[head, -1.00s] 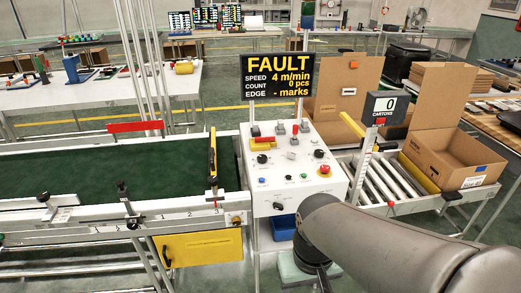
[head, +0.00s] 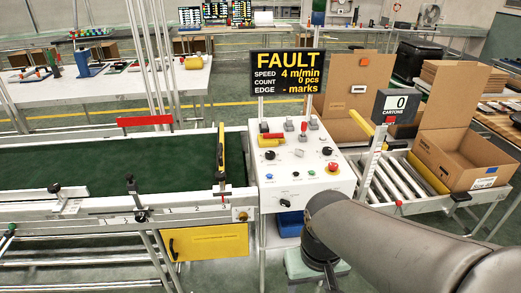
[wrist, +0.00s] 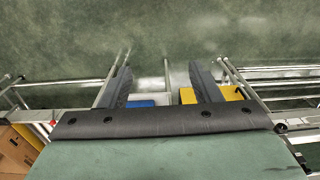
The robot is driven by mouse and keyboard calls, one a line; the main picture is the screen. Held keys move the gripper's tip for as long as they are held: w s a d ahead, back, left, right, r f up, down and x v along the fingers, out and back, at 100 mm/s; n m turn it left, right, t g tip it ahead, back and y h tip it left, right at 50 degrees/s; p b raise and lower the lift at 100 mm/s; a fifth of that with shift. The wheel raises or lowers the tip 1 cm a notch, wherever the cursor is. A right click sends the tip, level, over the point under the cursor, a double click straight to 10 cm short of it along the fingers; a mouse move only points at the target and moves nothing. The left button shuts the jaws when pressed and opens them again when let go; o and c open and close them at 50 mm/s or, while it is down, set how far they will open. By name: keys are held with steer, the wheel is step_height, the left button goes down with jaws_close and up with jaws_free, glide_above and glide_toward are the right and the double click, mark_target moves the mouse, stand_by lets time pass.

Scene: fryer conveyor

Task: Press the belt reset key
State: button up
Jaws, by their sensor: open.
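The white control panel (head: 300,186) stands at the right end of the green belt (head: 130,162) in the head view. It carries a blue button (head: 268,176), a green button (head: 310,172), a red emergency stop on yellow (head: 332,168), black knobs, and several levers at the back. The labels are too small to read, so I cannot tell which control is the belt reset key. The display (head: 287,73) above reads FAULT. My gripper (wrist: 160,76) is open and empty in the wrist view, pointing down over the floor. It is hidden in the head view, where my arm lies in front of the panel.
A roller track (head: 400,185) and open carton (head: 462,160) lie right of the panel, with a carton counter (head: 396,104) on a post. A yellow plate (head: 207,243) hangs below the belt frame. A black and yellow upright (head: 221,152) stands beside the panel.

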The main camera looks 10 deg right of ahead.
stand_by(0.3)
steer(key=shift+w+r, duration=0.1)
steer(key=shift+w, duration=0.05)
steer(key=c, duration=0.7)
steer(key=w+r, duration=0.1)
steer(key=w, duration=0.1)
steer(key=w+r, duration=0.1)
steer(key=w, duration=0.2)
steer(key=w+r, duration=0.1)
steer(key=w, duration=0.2)
steer(key=shift+w+a+r+p, duration=0.1)
steer(key=shift+w+r+p, duration=0.1)
steer(key=shift+p, duration=0.2)
jaws_close()
steer(key=w+r+t+p, duration=0.1)
steer(key=w+t+p, duration=0.1)
steer(key=w, duration=3.3)
steer(key=shift+w+r+t, duration=0.2)
steer(key=shift+r+t, duration=0.1)
steer(key=shift+t, duration=0.1)
steer(key=shift+a, duration=0.1)
